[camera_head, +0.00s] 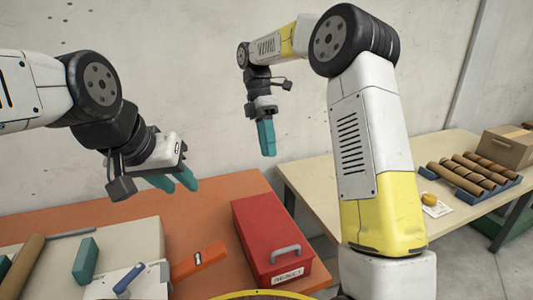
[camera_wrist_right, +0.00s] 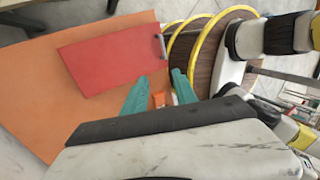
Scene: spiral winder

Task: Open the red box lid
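The red box (camera_head: 254,218) sits on the orange table with its lid closed. A grey handle (camera_head: 285,251) and a white label reading "REJECT" are on its near end. In the right wrist view the red box (camera_wrist_right: 110,58) lies beyond the fingertips, with its handle (camera_wrist_right: 162,46) at its right end. My left gripper (camera_head: 174,183) is open and empty, in the air left of the box. My right gripper (camera_head: 266,138) hangs fingers down above and behind the box. Its two teal fingers (camera_wrist_right: 160,78) are apart and empty in the wrist view.
An orange tool (camera_head: 198,261) lies just left of the box. Further left, a pale board (camera_head: 150,240) carries a brown tube (camera_head: 25,262), a teal block (camera_head: 86,260) and a blue-handled tool (camera_head: 128,280). A beige table (camera_head: 315,175) at right holds several brown rolls (camera_head: 455,174) and a cardboard box (camera_head: 508,148).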

